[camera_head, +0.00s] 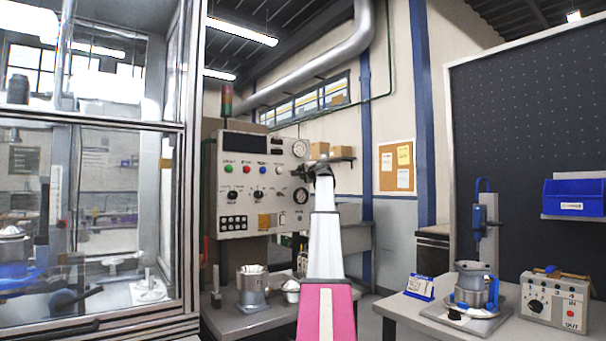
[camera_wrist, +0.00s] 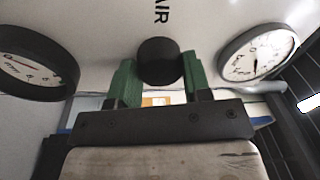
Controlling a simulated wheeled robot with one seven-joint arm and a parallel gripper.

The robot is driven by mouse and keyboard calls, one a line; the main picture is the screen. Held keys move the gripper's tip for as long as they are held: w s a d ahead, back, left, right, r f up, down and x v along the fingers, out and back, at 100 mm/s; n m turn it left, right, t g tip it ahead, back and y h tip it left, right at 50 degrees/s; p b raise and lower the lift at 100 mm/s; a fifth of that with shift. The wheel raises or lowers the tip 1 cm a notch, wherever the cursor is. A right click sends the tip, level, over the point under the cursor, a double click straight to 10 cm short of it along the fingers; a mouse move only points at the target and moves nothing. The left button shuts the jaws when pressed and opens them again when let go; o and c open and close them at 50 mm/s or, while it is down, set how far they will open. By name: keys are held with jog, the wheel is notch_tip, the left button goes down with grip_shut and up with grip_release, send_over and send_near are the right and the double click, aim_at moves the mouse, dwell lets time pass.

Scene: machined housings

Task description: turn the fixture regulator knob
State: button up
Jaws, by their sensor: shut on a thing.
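The regulator knob (camera_wrist: 160,60) is a round black knob on the pale panel, beside the printed letters "AIR". My gripper (camera_wrist: 157,74) has green fingers, one on each side of the knob, and is shut on it. In the head view my gripper (camera_head: 307,172) is at the right side of the grey control panel (camera_head: 235,175), level with the gap between a white gauge above and a black-rimmed dial below. The knob is hard to make out there behind my arm.
In the wrist view a white gauge (camera_wrist: 257,52) and a black-rimmed dial (camera_wrist: 35,72) flank the knob closely. A glass enclosure (camera_head: 90,190) stands left. A metal housing (camera_head: 252,288) sits on the bench below. The right bench holds a blue-and-grey fixture (camera_head: 473,290) and a switch box (camera_head: 555,302).

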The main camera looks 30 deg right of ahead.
jog(key=o, duration=0.9)
jog(key=shift+s, duration=0.1)
jog(key=s, duration=0.7)
jog(key=s+f, duration=0.1)
jog(key=s, duration=0.2)
jog(key=shift+s+d, duration=0.15)
jog(key=shift+s, duration=0.15)
